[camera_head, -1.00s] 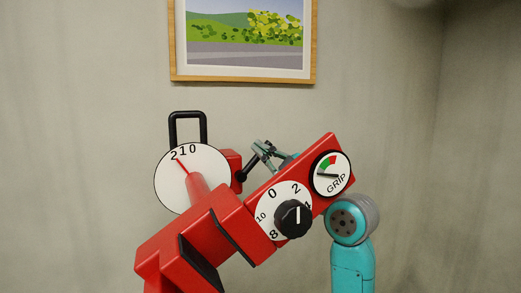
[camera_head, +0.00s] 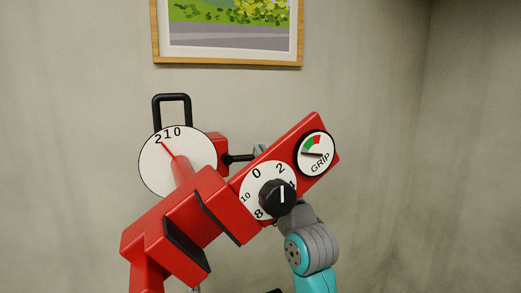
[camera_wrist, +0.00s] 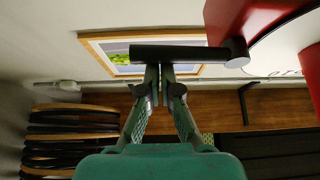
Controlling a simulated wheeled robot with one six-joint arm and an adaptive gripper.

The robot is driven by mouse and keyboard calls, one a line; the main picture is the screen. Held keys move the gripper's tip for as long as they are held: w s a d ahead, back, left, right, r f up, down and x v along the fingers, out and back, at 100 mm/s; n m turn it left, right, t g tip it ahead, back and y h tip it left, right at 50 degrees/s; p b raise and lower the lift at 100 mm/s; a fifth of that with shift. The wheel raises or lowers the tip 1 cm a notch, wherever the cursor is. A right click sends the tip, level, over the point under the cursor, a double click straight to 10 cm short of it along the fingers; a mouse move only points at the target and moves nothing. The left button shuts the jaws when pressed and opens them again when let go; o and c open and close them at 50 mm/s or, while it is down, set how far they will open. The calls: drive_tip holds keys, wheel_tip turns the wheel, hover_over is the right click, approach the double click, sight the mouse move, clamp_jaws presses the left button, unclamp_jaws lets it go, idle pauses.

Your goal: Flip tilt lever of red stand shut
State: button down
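The red stand (camera_head: 180,225) fills the middle of the head view. Its black tilt lever (camera_head: 241,158) sticks out nearly level to the right of the dial marked 2 1 0. In the wrist view the lever (camera_wrist: 190,54) is a black bar running left from a round pivot on the red body. My gripper (camera_wrist: 160,72) has its teal fingers together with only a narrow gap. Its tips are at the bar, partly hidden by it; contact cannot be told. In the head view my gripper is almost wholly hidden behind the red clamp arm.
The clamp arm with the black knob (camera_head: 278,197) and grip gauge (camera_head: 317,153) slants across in front of my arm. A black loop handle (camera_head: 172,108) rises behind the dial. A framed picture (camera_head: 228,60) hangs on the wall.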

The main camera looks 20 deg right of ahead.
drive_tip(key=shift+a+f, duration=0.1)
drive_tip(key=shift+f, duration=1)
drive_tip(key=shift+w+f, duration=0.1)
drive_tip(key=shift+f, duration=0.15)
